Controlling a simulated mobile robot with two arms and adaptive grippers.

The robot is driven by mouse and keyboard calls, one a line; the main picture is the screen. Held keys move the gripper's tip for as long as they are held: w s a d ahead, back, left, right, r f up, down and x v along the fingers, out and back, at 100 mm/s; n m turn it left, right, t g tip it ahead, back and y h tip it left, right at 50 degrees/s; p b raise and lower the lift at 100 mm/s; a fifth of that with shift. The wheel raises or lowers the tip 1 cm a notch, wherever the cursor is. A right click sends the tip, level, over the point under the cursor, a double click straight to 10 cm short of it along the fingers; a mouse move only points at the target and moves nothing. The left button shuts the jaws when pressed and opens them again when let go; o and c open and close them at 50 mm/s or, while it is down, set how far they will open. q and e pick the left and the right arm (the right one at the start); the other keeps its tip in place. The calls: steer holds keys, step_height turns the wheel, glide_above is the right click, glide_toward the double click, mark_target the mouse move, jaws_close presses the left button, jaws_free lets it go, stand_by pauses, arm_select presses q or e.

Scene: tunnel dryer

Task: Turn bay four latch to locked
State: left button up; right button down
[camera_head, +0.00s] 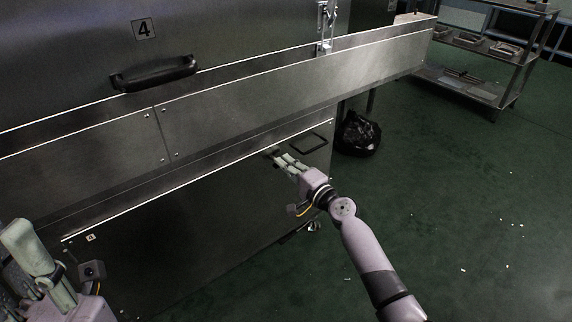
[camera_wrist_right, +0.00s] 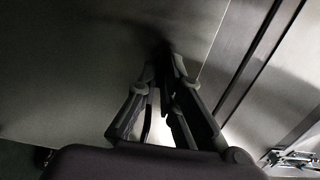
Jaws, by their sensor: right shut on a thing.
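My right gripper (camera_head: 280,158) reaches the upper right part of the lower metal panel (camera_head: 190,225). Its fingers are shut on a small dark latch-like part (camera_head: 272,152), mostly hidden by the fingertips; its turn position cannot be read. In the right wrist view the fingers (camera_wrist_right: 164,75) come together against the panel in shadow. A number 4 plate (camera_head: 144,29) marks the big door above, and a small label (camera_head: 91,238) is on the lower panel. My left gripper (camera_head: 40,265) is at the lower left, away from the latch; its opening is unclear.
A black handle (camera_head: 153,73) sits on the door and a chrome clasp (camera_head: 326,25) to its right. A long metal ledge (camera_head: 290,85) juts out above the right gripper. A black bag (camera_head: 358,134) and a shelf rack (camera_head: 480,65) stand right. Green floor (camera_head: 470,215) is mostly clear.

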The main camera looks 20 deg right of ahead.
stand_by(0.4)
steer(key=c, duration=1.9)
jaws_free()
steer(key=shift+c, duration=0.2)
steer(key=shift+o, duration=1.1)
steer(key=v, duration=1.2)
